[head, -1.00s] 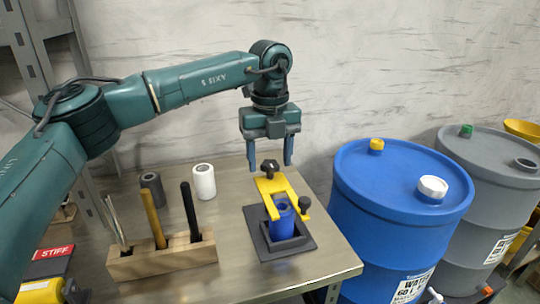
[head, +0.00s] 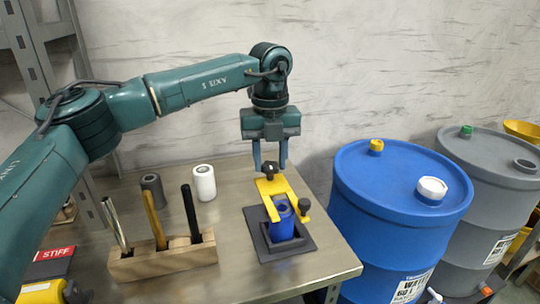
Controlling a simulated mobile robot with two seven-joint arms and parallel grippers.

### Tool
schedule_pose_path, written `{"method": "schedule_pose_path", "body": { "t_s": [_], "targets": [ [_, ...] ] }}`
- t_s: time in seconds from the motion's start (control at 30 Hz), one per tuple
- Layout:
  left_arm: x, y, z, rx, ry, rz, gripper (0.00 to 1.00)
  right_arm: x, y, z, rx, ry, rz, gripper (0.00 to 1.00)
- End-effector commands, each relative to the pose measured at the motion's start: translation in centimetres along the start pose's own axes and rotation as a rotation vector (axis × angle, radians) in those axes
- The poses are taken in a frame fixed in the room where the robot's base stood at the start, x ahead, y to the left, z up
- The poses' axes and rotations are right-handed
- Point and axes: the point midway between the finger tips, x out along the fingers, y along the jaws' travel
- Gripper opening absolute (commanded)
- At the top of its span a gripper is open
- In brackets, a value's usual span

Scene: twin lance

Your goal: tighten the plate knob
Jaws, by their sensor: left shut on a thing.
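The black plate knob (head: 270,168) stands at the back end of a yellow clamp plate (head: 271,187). The plate lies over a blue cylinder (head: 283,226) set in a dark square base (head: 262,243) on the bench. The fingertips partly hide the knob's sides. My right gripper is not in view.
A wooden block (head: 165,258) with upright tools stands at the bench's front left. A grey roll (head: 153,190) and a white roll (head: 204,183) stand behind it. A blue barrel (head: 385,215) is close to the bench's right edge.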

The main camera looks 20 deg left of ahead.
Motion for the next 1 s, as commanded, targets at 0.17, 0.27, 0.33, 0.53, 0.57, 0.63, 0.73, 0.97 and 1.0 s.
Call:
{"method": "schedule_pose_path", "body": {
  "t_s": [0.17, 0.27, 0.33, 0.53, 0.57, 0.63, 0.73, 0.97, 1.0],
  "targets": [
    [-0.2, 0.1, 0.0, 0.139, 0.001, 0.001, 0.14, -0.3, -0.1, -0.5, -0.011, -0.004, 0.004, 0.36],
    [-0.2, 0.1, 0.0, 0.232, 0.001, 0.001, 0.14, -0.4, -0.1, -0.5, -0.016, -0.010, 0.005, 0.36],
    [-0.2, 0.1, 0.0, 0.299, 0.001, 0.000, 0.14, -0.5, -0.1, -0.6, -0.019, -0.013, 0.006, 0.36],
    [-0.2, 0.1, 0.0, 0.489, 0.001, 0.000, 0.14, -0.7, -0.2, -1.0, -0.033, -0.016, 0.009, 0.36],
    [-0.2, 0.1, 0.0, 0.518, 0.001, 0.000, 0.14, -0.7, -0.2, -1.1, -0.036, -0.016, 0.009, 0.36],
    [-0.2, 0.0, 0.0, 0.584, 0.001, 0.000, 0.14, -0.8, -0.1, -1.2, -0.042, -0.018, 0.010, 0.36],
    [-0.2, 0.1, 0.0, 0.679, 0.000, 0.000, 0.14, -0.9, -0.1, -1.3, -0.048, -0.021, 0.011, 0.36],
    [-0.2, 0.0, 0.0, 0.898, 0.000, -0.001, 0.14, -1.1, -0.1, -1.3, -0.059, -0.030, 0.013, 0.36],
    [-0.2, 0.0, 0.0, 0.936, 0.000, -0.001, 0.14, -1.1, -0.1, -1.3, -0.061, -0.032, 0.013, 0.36]
  ]
}}
